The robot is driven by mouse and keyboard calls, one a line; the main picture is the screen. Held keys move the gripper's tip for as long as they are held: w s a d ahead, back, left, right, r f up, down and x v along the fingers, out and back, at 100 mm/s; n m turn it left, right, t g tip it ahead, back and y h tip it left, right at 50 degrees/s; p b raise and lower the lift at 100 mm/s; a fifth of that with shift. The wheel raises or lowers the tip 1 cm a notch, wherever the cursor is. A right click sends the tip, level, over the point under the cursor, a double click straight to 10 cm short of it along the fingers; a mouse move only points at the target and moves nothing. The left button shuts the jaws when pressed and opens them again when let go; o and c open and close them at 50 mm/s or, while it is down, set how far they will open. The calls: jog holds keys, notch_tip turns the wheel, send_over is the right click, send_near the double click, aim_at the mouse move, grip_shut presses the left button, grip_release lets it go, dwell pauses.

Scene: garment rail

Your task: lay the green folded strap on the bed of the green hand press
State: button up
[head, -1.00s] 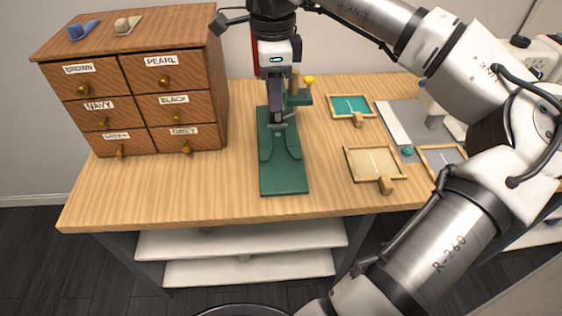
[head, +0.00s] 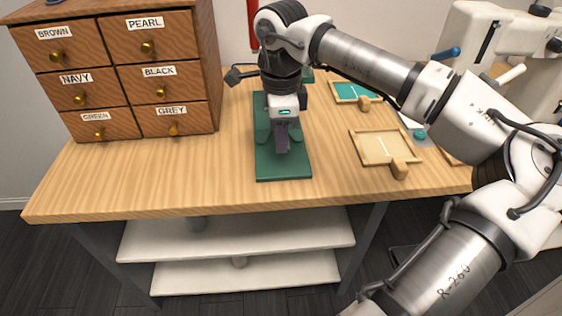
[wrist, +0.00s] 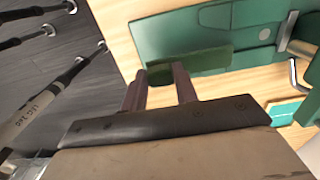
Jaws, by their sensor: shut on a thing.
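The green hand press shows its flat bed (head: 283,170) at the front, and the bed also shows in the wrist view (wrist: 178,35). My gripper (head: 282,150) is low over the front half of the bed and hides the middle of the press. In the wrist view my gripper (wrist: 160,80) is shut on the dark green folded strap (wrist: 205,61) near its left end. The strap lies across the lower edge of the bed in that view, partly over bare wood. I cannot tell whether it touches the bed. The strap is not clear in the head view.
A wooden drawer cabinet (head: 118,75) with labelled drawers stands left of the press. A framed wooden tray (head: 384,147) and a teal-filled tray (head: 352,91) lie to the right. The tabletop (head: 140,180) in front of the cabinet is clear.

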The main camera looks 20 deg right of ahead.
jog(key=shift+f+b, duration=1.35)
jog(key=shift+f, duration=0.85)
jog(key=shift+f, duration=0.15)
jog(key=o, duration=1)
jog(key=shift+c, duration=0.2)
notch_tip(320, 180, up, 12)
jog(key=shift+r+p, duration=0.2)
jog(key=shift+p, duration=0.4)
